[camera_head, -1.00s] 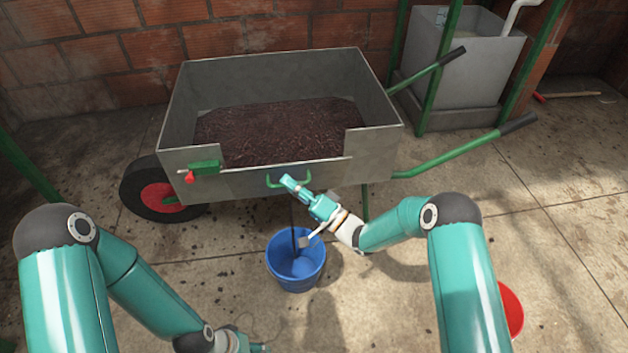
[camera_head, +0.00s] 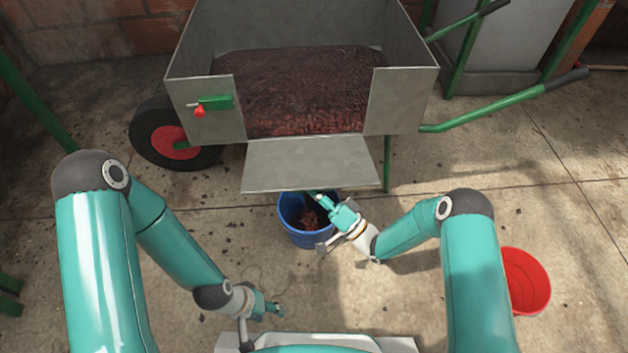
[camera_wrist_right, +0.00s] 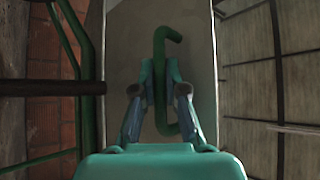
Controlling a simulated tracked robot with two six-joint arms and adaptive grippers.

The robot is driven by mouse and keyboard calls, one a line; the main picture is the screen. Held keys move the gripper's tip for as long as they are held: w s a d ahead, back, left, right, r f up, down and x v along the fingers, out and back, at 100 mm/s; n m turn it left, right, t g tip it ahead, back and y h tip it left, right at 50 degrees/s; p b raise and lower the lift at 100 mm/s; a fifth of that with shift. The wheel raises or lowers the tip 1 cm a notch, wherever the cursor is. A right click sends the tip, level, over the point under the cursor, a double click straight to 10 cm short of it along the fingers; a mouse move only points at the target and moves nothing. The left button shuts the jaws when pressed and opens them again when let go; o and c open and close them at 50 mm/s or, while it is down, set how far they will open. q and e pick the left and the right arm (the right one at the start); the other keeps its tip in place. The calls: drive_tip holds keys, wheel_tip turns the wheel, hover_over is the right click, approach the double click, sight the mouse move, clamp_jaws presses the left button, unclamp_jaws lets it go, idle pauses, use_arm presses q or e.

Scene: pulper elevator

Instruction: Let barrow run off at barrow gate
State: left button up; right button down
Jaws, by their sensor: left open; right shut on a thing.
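The grey metal barrow (camera_head: 405,103) stands in front of me, filled with dark reddish-brown pulp (camera_head: 300,88). Its gate (camera_head: 312,164) is swung down and hangs outward from the front wall, sloping above the blue bucket (camera_head: 297,238). Some brown pulp lies in the bucket. My right gripper (camera_head: 322,200) is at the gate's lower edge. In the right wrist view it is shut on the green gate handle (camera_wrist_right: 159,95). My left gripper (camera_head: 272,308) is open and empty, low over the floor at the lower left of the bucket.
A red bucket (camera_head: 527,281) stands on the floor at the right. A green latch with a red knob (camera_head: 199,111) sits on the barrow wall, left of the opening. The barrow's wheel (camera_head: 172,140) is at the left, its green handles (camera_head: 500,110) at the right.

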drive_tip(key=shift+d+f+n+g+y, duration=0.1)
drive_tip(key=shift+f+n+g+y, duration=0.25)
drive_tip(key=shift+f+n+y, duration=0.5)
drive_tip(key=shift+f+n+g+y, duration=0.35)
drive_tip(key=shift+f+n+y, duration=0.1)
drive_tip(key=shift+f+n, duration=0.7)
drive_tip(key=shift+f, duration=0.1)
drive_tip(key=c, duration=1.2)
unclamp_jaws()
drive_tip(key=shift+w, duration=0.1)
drive_tip(key=v, duration=1.2)
drive_tip(key=shift+c, duration=0.3)
